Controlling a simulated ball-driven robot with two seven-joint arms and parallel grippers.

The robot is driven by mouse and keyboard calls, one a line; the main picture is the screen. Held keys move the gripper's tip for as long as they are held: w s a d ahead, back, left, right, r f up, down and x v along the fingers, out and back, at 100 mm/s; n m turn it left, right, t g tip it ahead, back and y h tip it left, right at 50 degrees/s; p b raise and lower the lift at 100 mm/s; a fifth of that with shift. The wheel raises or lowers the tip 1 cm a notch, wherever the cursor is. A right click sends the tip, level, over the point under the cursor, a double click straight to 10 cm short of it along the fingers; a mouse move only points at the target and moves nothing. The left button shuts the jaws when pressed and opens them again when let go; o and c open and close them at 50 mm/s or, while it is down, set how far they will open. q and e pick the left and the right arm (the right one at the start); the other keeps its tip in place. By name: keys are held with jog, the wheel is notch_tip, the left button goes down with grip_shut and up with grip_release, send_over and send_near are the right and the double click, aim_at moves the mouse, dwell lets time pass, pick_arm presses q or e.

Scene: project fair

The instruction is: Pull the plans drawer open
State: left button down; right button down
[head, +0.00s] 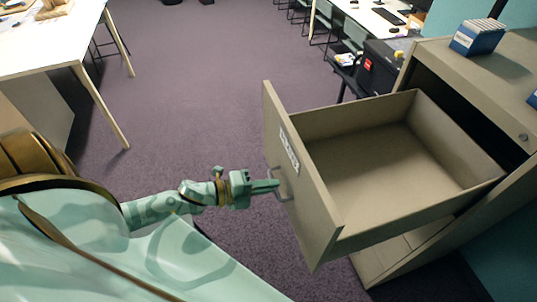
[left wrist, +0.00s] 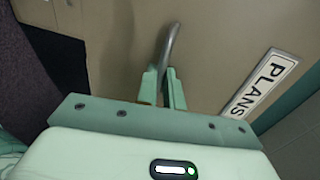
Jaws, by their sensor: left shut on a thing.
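The plans drawer (head: 375,165) is beige, stands far out of its cabinet and looks empty inside. Its front carries a label plate (head: 289,148), which reads PLANS in the left wrist view (left wrist: 261,83). A metal bar handle (head: 283,184) is on the drawer front; it also shows in the left wrist view (left wrist: 168,48). My left gripper (head: 274,185) is shut on the handle, its two fingers on either side of the bar in the left wrist view (left wrist: 164,88). My right gripper is not in view.
The beige cabinet (head: 475,75) stands at the right, with blue boxes (head: 477,37) on top. A white table (head: 50,45) is at the upper left. Black equipment (head: 378,68) stands behind the drawer. The purple carpet (head: 200,80) is clear in the middle.

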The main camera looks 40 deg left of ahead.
pick_arm(q)
jog(key=c, duration=1.5)
grip_release()
jog(key=shift+c, duration=0.2)
jog(key=b+v, duration=0.1)
jog(key=v, duration=1.5)
jog(key=shift+s+b, duration=0.15)
jog(key=shift+b, duration=0.2)
jog(key=shift+a, duration=0.1)
